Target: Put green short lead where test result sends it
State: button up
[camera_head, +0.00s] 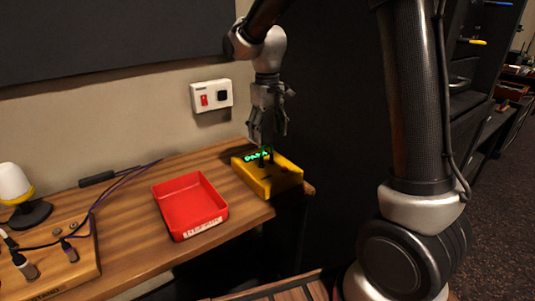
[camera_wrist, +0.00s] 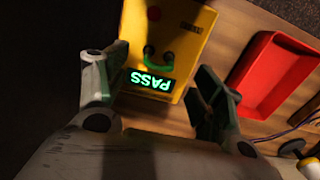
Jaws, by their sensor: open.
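The yellow tester (camera_head: 283,182) sits near the right end of the wooden desk. In the wrist view the tester (camera_wrist: 192,24) shows a lit green display (camera_wrist: 150,82) reading PASS. The green short lead (camera_wrist: 157,64) forms a small arc on the tester's face, with dark ends at its sockets. In the head view my gripper hides most of the lead. My gripper (camera_head: 265,143) points down just above the tester. In the wrist view my open gripper (camera_wrist: 162,60) has one finger on each side of the lead, with nothing clamped.
A red tray (camera_head: 190,205) with a label on its front, empty as seen, stands left of the tester. A wooden box (camera_head: 58,270) with plugged leads and a white-domed lamp (camera_head: 14,187) are farther left. A switch plate (camera_head: 211,95) is on the wall. Bare desk separates tray and tester.

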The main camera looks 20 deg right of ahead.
aim_at(267, 163)
jog(key=shift+w+a+r, duration=0.1)
jog(key=shift+w+r, duration=0.15)
jog(key=shift+w, duration=0.05)
jog(key=shift+f, duration=4.5)
jog(key=shift+c, duration=0.2)
jog(key=c, duration=1.4)
jog(key=shift+r, duration=3)
jog(key=shift+c, duration=0.2)
